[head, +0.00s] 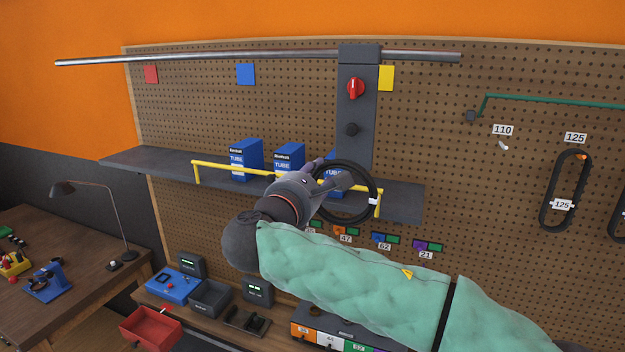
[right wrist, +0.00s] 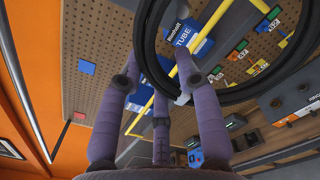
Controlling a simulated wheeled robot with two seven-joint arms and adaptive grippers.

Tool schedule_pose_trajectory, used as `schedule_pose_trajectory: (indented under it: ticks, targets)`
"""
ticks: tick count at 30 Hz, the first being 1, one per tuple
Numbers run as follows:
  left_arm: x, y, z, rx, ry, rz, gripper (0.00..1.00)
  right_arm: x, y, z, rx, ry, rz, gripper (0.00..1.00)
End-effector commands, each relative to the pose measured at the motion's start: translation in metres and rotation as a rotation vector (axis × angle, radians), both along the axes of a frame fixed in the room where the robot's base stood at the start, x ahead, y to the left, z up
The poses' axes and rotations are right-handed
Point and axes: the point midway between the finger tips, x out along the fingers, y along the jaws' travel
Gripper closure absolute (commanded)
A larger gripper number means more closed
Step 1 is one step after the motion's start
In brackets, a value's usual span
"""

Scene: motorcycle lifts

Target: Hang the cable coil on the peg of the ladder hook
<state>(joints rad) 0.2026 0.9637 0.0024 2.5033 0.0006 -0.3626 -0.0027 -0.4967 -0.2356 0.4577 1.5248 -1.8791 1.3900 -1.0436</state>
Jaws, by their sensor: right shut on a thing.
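The cable coil (head: 372,184) is a black ring with a white tie, held upright in front of the yellow-railed shelf. My right gripper (head: 330,178) is shut on the coil's left side. The coil (right wrist: 146,45) also shows in the right wrist view, against the fingers of my right gripper (right wrist: 165,90). A dark grey upright plate (head: 354,105) on the pegboard carries a red knob (head: 355,88) and, below it, a round black stub (head: 352,130). The coil is below that stub and apart from it. I cannot tell for certain which part is the ladder hook's peg. My left gripper is out of view.
The grey shelf (head: 135,160) holds blue tube boxes (head: 246,158) behind a yellow rail (head: 225,169). A metal bar (head: 220,57) crosses above. A green bar (head: 550,101) and black loops (head: 565,190) are at the right. Boxes stand on the bench below.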

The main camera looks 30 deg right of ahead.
Motion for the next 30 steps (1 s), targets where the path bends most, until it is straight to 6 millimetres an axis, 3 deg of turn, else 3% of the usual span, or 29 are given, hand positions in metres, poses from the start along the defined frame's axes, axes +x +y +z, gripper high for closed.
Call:
schedule_pose_trajectory:
  ticks: [30]
  targets:
    - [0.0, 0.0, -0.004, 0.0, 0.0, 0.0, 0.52, 0.031, -0.036, -0.009, 0.0, -0.001, 0.0, 1.0]
